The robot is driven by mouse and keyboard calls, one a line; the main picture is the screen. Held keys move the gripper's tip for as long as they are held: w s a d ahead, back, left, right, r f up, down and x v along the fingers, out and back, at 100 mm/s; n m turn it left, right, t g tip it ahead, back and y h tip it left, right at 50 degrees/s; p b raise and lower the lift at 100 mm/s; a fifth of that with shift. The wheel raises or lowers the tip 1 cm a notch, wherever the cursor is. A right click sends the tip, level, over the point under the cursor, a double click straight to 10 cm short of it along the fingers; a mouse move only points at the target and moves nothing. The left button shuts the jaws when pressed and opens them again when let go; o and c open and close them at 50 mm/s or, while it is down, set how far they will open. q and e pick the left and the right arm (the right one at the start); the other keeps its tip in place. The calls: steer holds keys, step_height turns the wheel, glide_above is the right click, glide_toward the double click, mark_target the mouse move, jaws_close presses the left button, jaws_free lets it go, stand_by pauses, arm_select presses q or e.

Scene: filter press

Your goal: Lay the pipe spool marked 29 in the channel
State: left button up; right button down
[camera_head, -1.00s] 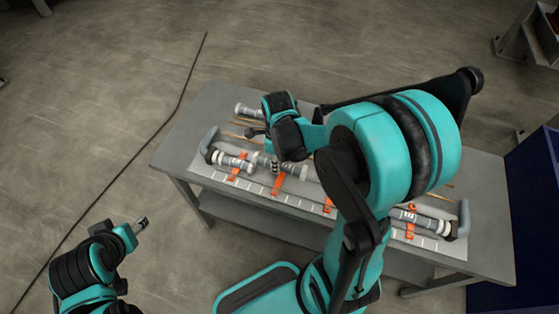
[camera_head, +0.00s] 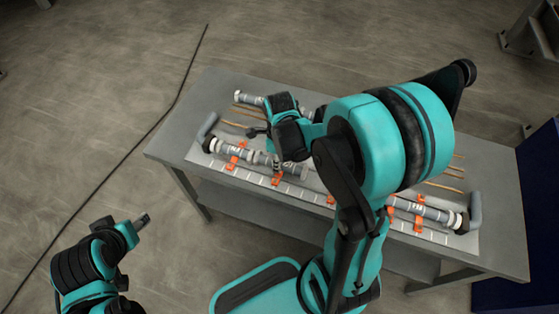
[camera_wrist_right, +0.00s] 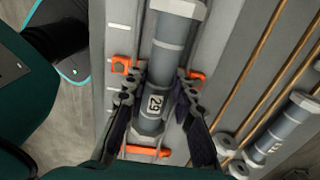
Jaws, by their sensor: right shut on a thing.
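The grey pipe spool (camera_wrist_right: 169,57), marked 29, lies between the fingers of my right gripper (camera_wrist_right: 157,104), which is shut on it. In the right wrist view it sits over the channel (camera_wrist_right: 122,27), lined up with it, with orange clips (camera_wrist_right: 121,65) on both sides. I cannot tell whether it rests fully on the channel floor. In the head view my right gripper (camera_head: 278,160) and arm hide part of this spool (camera_head: 296,171) and the middle of the channel. My left gripper (camera_head: 142,221) hangs away from the table, apparently empty.
The grey table (camera_head: 178,137) carries the channel. Other spools lie at its left end (camera_head: 218,147) and right end (camera_head: 435,213). Brown rods (camera_wrist_right: 257,57) run beside the channel, with another spool (camera_wrist_right: 283,127) on them. A blue bin (camera_head: 515,220) stands at the right.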

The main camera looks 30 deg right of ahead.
steer(key=c, duration=1.2)
jaws_free()
steer(key=shift+r, duration=0.15)
step_height(320, 180, up, 12)
steer(key=shift+f, duration=0.1)
steer(key=s+a+n+t, duration=0.1)
steer(key=a+n+t, duration=0.1)
steer(key=n, duration=0.7)
steer(key=s+a+r+n+t, duration=0.1)
steer(key=s+a+n+t, duration=0.1)
steer(key=n, duration=0.7)
steer(key=s+a+n+t, duration=0.2)
steer(key=n+t, duration=0.1)
steer(key=n, duration=0.6)
steer(key=shift+s+a+r+n, duration=0.25)
steer(key=shift+a+n, duration=0.1)
steer(key=shift+n, duration=0.05)
